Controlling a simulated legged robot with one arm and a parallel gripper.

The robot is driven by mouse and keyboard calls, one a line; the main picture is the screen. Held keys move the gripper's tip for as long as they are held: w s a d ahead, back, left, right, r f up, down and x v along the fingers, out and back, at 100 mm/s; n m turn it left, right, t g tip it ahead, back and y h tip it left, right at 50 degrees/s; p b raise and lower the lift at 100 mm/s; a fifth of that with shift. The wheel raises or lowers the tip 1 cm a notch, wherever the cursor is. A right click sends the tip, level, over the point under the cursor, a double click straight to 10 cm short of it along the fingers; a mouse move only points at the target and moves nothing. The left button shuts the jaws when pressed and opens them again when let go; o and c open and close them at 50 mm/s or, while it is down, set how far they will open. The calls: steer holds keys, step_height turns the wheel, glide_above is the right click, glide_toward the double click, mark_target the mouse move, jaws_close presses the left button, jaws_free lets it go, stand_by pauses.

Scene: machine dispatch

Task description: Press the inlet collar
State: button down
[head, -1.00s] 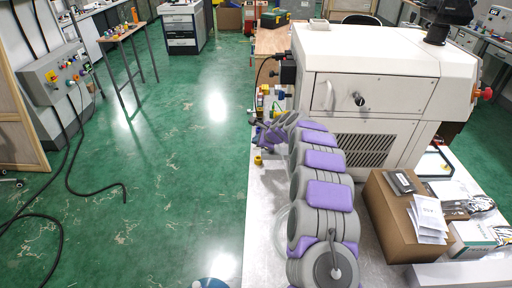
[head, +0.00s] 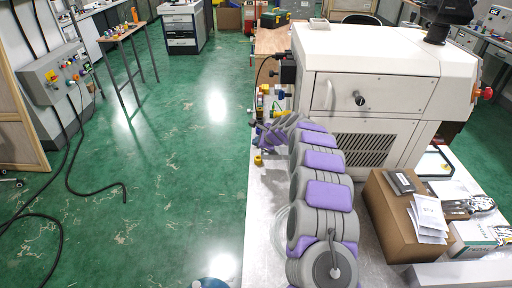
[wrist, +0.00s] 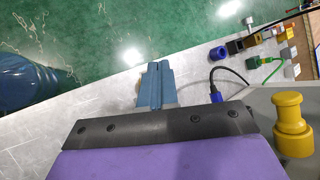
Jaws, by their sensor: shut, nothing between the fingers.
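My gripper (wrist: 156,84) is shut and empty; its two blue-grey fingers lie together above the pale worktop in the wrist view. In the head view my arm reaches away along the worktop, and its far end is small beside the machine's left side. I cannot tell for sure which part is the inlet collar. A row of small fittings, with a blue one (wrist: 219,53), a dark brown one (wrist: 235,45) and a green one (wrist: 254,62), stands at the upper right of the wrist view, apart from the fingers. A yellow knob-shaped part (wrist: 292,125) stands at the right.
The white machine (head: 385,75) stands right of my arm. A cardboard box (head: 405,220) with papers is at the lower right. In the wrist view a blue ribbed cylinder (wrist: 30,82) is at left, and a black cable (wrist: 230,72) ends in a blue plug. Green floor lies open left.

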steer(key=shift+f, duration=0.6)
stand_by(0.4)
steer(key=shift+r, duration=0.15)
steer(key=shift+r+p, duration=1.05)
steer(key=shift+r, duration=0.1)
step_height(320, 180, up, 5)
steer(key=p, duration=0.4)
steer(key=shift+r+p, duration=0.1)
steer(key=shift+p, duration=0.25)
stand_by(0.4)
